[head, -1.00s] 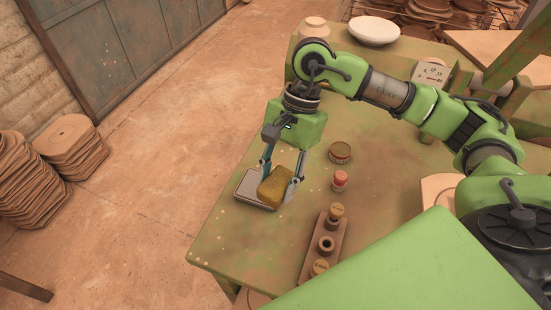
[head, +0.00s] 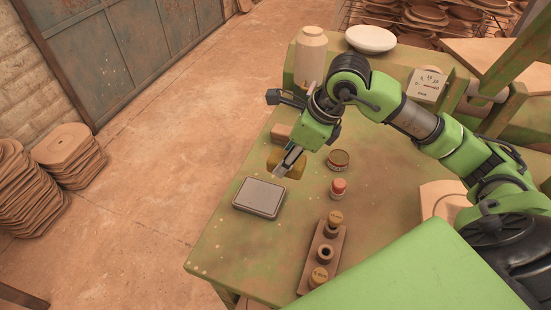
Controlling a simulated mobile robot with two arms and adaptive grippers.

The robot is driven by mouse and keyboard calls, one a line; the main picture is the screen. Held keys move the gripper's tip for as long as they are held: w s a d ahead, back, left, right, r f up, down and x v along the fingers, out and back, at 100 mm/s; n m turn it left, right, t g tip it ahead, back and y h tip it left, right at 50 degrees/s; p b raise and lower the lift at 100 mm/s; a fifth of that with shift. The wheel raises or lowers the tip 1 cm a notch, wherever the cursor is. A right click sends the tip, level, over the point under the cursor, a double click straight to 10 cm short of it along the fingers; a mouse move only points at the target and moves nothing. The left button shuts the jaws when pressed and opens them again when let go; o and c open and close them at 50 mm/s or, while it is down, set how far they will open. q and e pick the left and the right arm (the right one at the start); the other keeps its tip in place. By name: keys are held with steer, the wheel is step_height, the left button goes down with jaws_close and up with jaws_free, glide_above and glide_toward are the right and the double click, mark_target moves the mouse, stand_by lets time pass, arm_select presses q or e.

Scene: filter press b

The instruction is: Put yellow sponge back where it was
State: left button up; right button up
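The yellow sponge (head: 273,160) is above the green table (head: 225,240), behind and to the right of a grey flat square pad (head: 259,196). My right gripper (head: 287,164) is at the sponge, with one finger across its near face. The other finger is hidden behind it. The gripper looks shut on the sponge. Whether the sponge touches the table cannot be told. The grey pad's top is bare. My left gripper is not in view.
A brown block (head: 281,132) lies just behind the sponge. A round tin (head: 338,159), a red-capped jar (head: 338,188) and a wooden rack with stoppered bottles (head: 311,262) stand to the right. A tall jar (head: 311,58) and white bowl (head: 371,39) stand at the back.

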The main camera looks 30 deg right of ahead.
steer(key=w+f, duration=0.1)
steer(key=w, duration=0.1)
steer(key=w+d+f+p, duration=0.1)
steer(key=w, duration=0.1)
steer(key=w+f, duration=0.1)
steer(key=w, duration=0.1)
steer(key=shift+d+p, duration=0.15)
steer(key=shift+p, duration=0.15)
steer(key=w+f, duration=0.1)
steer(key=f, duration=0.1)
steer(key=w+d+f, duration=0.1)
steer(key=w+f, duration=0.1)
steer(key=shift+w+f+p, duration=0.2)
steer(key=shift+f+p, duration=0.05)
steer(key=shift+p, duration=0.1)
steer(key=shift+w+f, duration=0.15)
steer(key=shift+f, duration=0.05)
step_height(320, 180, down, 3)
steer(key=shift+w+p, duration=0.15)
steer(key=shift+p, duration=0.65)
steer(key=shift+f, duration=0.2)
steer(key=shift+f, duration=0.1)
